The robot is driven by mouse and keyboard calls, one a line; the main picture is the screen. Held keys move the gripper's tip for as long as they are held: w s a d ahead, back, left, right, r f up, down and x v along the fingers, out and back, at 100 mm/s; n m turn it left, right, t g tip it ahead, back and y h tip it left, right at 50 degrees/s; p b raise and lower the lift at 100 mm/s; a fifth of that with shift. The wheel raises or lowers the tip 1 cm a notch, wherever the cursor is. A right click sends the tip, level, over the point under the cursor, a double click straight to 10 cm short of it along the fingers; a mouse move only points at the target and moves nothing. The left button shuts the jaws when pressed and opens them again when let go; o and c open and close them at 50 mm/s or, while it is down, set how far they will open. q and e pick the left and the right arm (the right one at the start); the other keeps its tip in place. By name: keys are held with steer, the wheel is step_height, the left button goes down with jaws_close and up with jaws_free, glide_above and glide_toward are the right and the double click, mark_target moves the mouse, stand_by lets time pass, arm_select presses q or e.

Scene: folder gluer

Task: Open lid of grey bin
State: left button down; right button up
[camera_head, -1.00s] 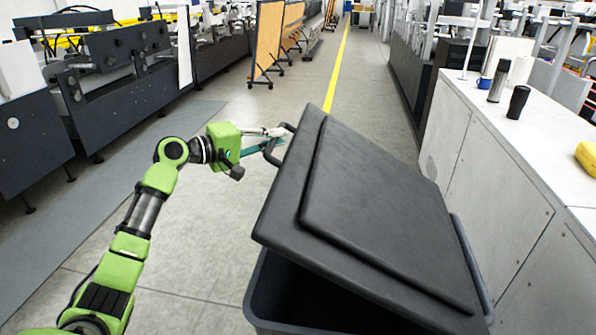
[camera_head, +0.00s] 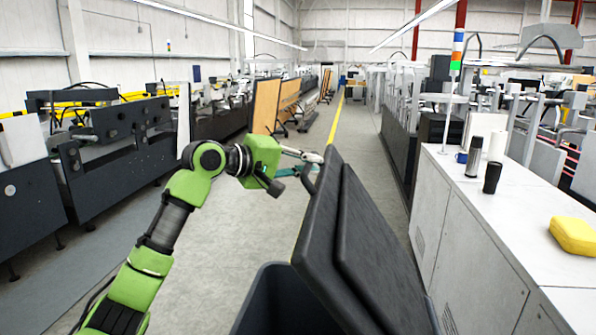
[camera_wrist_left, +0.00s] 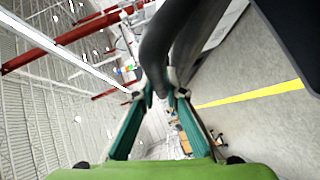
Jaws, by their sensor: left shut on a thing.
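The grey bin (camera_head: 278,302) stands in the lower middle of the head view, its body partly hidden by its lid. The dark grey lid (camera_head: 350,245) is tilted up steeply, with its left edge raised high and a wide gap over the bin's left rim. My left gripper (camera_head: 308,175) is at the lid's raised left edge, shut on the lid's dark handle. In the left wrist view, the curved handle (camera_wrist_left: 158,55) passes between the two teal fingers (camera_wrist_left: 165,97). My right gripper is in neither view.
A white cabinet (camera_head: 470,245) runs close along the right of the bin, with a yellow object (camera_head: 573,235), dark cups and a blue mug on top. Dark machines (camera_head: 110,140) line the left. The floor aisle ahead is clear.

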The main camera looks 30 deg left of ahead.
arm_select(q)
steer(key=shift+d, duration=0.1)
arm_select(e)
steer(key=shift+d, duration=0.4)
arm_select(q)
steer(key=c, duration=2)
jaws_free()
steer(key=shift+d, duration=0.1)
steer(key=shift+c, duration=0.2)
steer(key=shift+s+a, duration=0.2)
steer(key=v, duration=1.1)
steer(key=shift+s+r, duration=0.2)
steer(key=shift+s, duration=0.05)
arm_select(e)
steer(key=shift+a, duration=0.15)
arm_select(q)
steer(key=shift+a, duration=0.1)
